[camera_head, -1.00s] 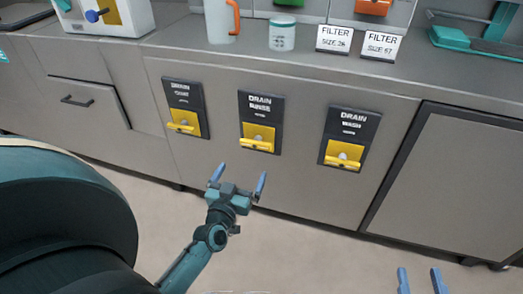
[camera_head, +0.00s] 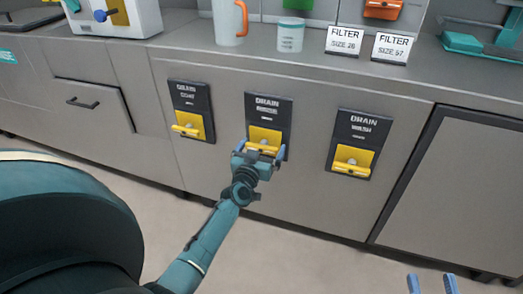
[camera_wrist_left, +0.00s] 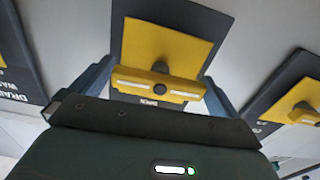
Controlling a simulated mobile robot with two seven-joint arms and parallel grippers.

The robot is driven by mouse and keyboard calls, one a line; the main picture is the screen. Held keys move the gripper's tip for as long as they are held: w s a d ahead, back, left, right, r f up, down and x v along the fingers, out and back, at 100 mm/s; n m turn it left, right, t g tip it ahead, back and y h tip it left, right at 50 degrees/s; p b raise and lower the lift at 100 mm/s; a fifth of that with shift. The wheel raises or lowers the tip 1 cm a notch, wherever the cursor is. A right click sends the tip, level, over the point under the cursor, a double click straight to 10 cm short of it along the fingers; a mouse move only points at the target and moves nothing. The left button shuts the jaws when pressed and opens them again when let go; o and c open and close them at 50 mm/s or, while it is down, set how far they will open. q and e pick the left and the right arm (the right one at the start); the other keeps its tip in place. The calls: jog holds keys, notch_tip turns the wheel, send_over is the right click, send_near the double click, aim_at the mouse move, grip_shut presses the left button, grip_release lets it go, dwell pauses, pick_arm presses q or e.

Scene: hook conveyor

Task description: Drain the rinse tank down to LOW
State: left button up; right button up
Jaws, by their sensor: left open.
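The middle drain panel (camera_head: 268,104), labelled DRAIN RINSE, is on the cabinet front with a yellow plate (camera_head: 265,135) and yellow T-shaped handle. My left gripper (camera_head: 262,148) is open, with one finger at each side of this handle. In the left wrist view the yellow handle bar (camera_wrist_left: 158,83) lies between the spread fingers (camera_wrist_left: 155,88); I cannot tell whether they touch it. The gripper hides part of the handle in the head view. My right gripper (camera_head: 430,280) shows only its two fingertips, spread apart, at the bottom right.
Similar yellow-handled panels flank it: DRAIN COAT (camera_head: 190,100) left and DRAIN WASH (camera_head: 361,128) right. The counter above holds an orange-handled jug (camera_head: 229,22), a white jar (camera_head: 290,36) and filter signs (camera_head: 343,42). The floor in front is clear.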

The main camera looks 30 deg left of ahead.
pick_arm(q)
jog(key=c, duration=0.7)
jog(key=shift+n, duration=0.3)
pick_arm(e)
jog(key=shift+r, duration=0.1)
pick_arm(q)
jog(key=shift+n, duration=0.6)
jog(key=shift+n+p, duration=0.4)
jog(key=shift+n, duration=2.4)
pick_arm(e)
jog(key=shift+s, duration=0.1)
